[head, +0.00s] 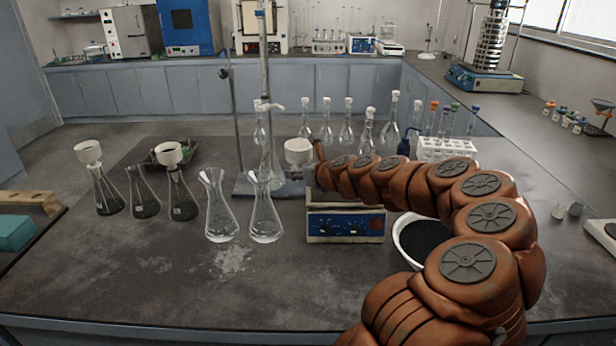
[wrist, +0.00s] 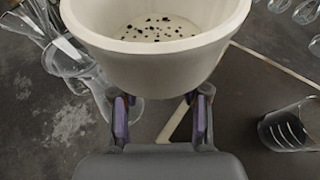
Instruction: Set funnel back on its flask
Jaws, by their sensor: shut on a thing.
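My gripper (wrist: 161,97) is shut on a white funnel (wrist: 150,38), which is upright with a perforated plate inside its bowl. In the head view the funnel (head: 298,151) is held up in the air at the arm's end, above the blue-fronted device; the fingers are hard to make out there. An open flask with dark contents (head: 143,192) stands on the left of the bench between a left flask (head: 108,196) and a right flask (head: 182,199), each topped by a white funnel.
Two clear flasks (head: 220,208) (head: 264,210) stand in front of the stand pole (head: 264,70). A blue-fronted device (head: 345,225) is under my arm, with a bowl of black grains (head: 398,238) to its right. The front left bench is clear.

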